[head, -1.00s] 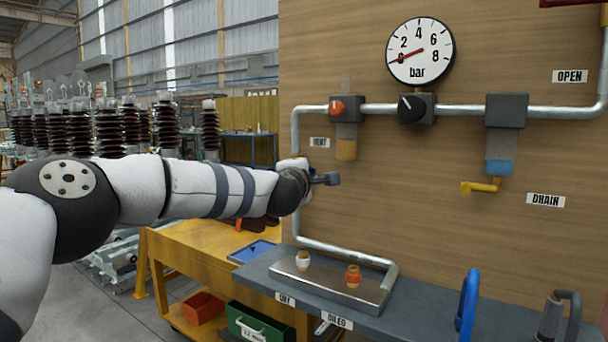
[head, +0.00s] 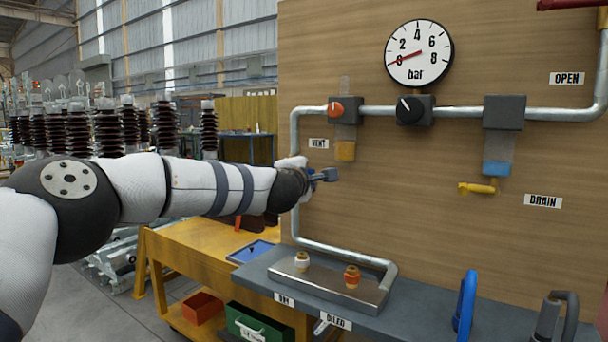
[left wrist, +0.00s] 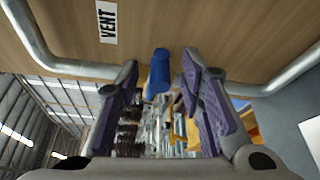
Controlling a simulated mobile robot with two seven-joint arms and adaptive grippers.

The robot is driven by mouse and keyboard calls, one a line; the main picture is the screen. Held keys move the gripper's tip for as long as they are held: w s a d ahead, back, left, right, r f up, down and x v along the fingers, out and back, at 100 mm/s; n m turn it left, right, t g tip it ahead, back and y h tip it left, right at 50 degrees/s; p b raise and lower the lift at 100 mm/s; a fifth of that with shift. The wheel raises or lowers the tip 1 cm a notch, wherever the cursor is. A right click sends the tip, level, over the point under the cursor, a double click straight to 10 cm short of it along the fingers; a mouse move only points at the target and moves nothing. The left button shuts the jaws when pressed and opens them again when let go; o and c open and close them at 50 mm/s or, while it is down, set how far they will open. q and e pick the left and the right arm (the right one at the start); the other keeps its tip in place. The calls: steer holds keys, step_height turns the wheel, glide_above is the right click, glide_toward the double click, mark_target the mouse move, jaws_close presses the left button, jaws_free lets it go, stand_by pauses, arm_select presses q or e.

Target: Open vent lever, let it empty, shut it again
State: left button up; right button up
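My left gripper (head: 326,175) is in front of the wooden panel, below the VENT label (head: 318,143). In the left wrist view its two fingers (left wrist: 160,62) are spread apart. A blue handle (left wrist: 158,75), apparently the vent lever, shows between the fingertips with a gap on each side. I cannot tell whether either finger touches it. In the head view my gripper and wrist mostly hide this handle. The VENT label also shows in the left wrist view (left wrist: 106,22). The gauge (head: 419,54) needle points at 0. My right gripper is not in view.
Below, a grey shelf (head: 400,328) holds a metal tray (head: 335,294).

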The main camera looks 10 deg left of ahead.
arm_select(q)
steer(key=s+r, duration=0.1)
steer(key=s, duration=1.1)
steer(key=shift+d, duration=0.25)
